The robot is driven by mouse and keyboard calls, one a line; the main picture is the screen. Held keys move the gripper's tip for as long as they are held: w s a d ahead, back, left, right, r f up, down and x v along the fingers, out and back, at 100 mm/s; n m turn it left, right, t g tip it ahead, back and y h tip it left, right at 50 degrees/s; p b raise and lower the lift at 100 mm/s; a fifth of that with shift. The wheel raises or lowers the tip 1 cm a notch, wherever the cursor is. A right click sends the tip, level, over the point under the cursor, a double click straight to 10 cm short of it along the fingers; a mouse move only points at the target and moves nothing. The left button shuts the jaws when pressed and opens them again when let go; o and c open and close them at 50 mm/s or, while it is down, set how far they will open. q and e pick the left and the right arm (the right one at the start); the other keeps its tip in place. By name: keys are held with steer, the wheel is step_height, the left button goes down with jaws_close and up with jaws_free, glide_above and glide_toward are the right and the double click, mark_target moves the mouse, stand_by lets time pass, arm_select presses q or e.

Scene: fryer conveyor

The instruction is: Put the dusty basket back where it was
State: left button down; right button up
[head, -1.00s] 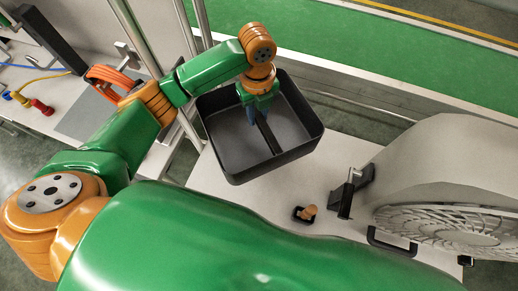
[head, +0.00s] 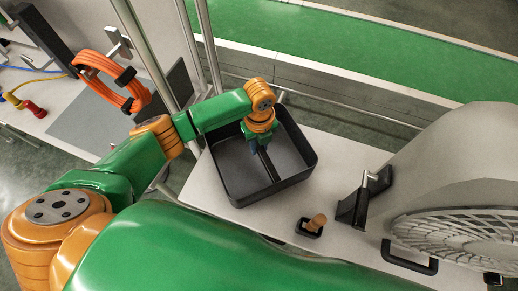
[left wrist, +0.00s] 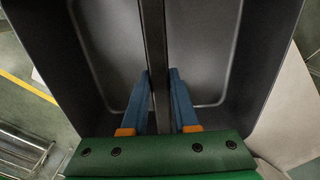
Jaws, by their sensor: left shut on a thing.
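The basket (head: 236,174) is a dark grey, open rectangular pan with a bar across its middle. My left gripper (head: 258,147) reaches down into it from above. In the left wrist view the two blue fingers (left wrist: 160,88) close on either side of the bar (left wrist: 155,45), and the basket walls (left wrist: 284,50) surround them. The basket looks empty and roughly level. It is over the left part of the white table (head: 215,200); I cannot tell whether it touches the top. My right gripper is out of view.
A small black holder (head: 308,232) with a brown-handled item stands right of the basket. A black bracket (head: 352,208) and a large grey fan-like machine (head: 450,170) are farther right. Metal posts (head: 205,45) and an orange coil (head: 105,80) are at the left.

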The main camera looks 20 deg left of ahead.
arm_select(q)
steer(key=c, duration=0.7)
jaws_free()
step_height(320, 180, up, 6)
steer(key=p, duration=0.6)
steer(key=shift+r, duration=0.1)
step_height(320, 180, up, 6)
steer(key=shift+s, duration=0.1)
